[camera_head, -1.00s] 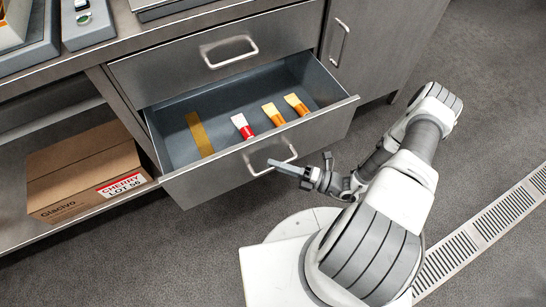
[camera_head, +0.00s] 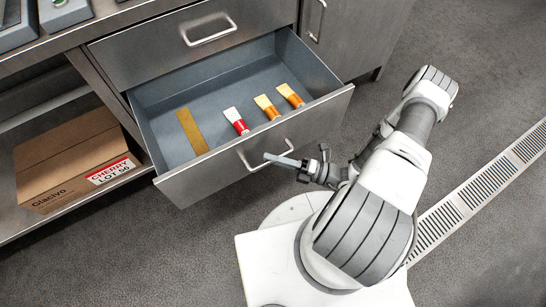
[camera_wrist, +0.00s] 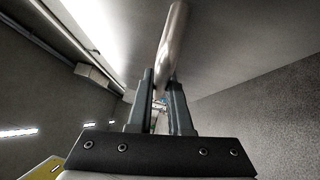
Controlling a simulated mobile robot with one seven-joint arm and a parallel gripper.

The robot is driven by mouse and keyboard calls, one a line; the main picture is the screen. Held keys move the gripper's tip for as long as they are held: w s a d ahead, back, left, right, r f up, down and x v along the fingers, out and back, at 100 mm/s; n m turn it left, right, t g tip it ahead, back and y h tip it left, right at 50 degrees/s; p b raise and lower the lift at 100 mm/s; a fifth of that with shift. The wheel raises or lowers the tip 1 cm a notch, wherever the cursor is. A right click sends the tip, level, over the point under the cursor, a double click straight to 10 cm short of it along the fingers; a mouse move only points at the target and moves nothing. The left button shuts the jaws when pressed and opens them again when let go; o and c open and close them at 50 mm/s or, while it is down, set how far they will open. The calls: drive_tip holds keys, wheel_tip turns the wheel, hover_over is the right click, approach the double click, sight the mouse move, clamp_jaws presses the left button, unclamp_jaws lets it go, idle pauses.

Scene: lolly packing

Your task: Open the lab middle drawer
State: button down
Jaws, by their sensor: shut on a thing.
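The middle drawer (camera_head: 240,172) is pulled well out, below a closed drawer (camera_head: 150,56). Its inside shows a yellow-brown strip (camera_head: 192,131), a red tube with a pale end (camera_head: 236,121) and two orange tubes (camera_head: 267,107) (camera_head: 291,95). My gripper (camera_head: 278,160) is at the silver handle (camera_head: 248,163) on the drawer's front. In the wrist view, the two fingers (camera_wrist: 160,100) are close around the handle bar (camera_wrist: 174,40), which runs up between them. The gripper is shut on the handle.
A cardboard box marked CHERRY LOT 50 (camera_head: 70,165) sits on the open shelf left of the drawer. A cabinet door with a handle (camera_head: 318,20) stands to the right. A floor grate (camera_head: 485,185) runs along the right, with clear grey floor around it.

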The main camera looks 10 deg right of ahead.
sight(255, 146)
drive_tip(key=c, duration=0.8)
unclamp_jaws()
drive_tip(key=shift+c, duration=0.2)
wheel_tip(255, 146, up, 5)
drive_tip(key=shift+w+f+p, duration=0.1)
drive_tip(key=shift+f+p, duration=0.05)
drive_tip(key=shift+p, duration=0.95)
drive_tip(key=s+d+r+p, duration=0.2)
drive_tip(key=s+d+r, duration=0.3)
drive_tip(key=d, duration=0.5)
drive_tip(key=shift+d+r, duration=0.35)
drive_tip(key=shift+r, duration=0.35)
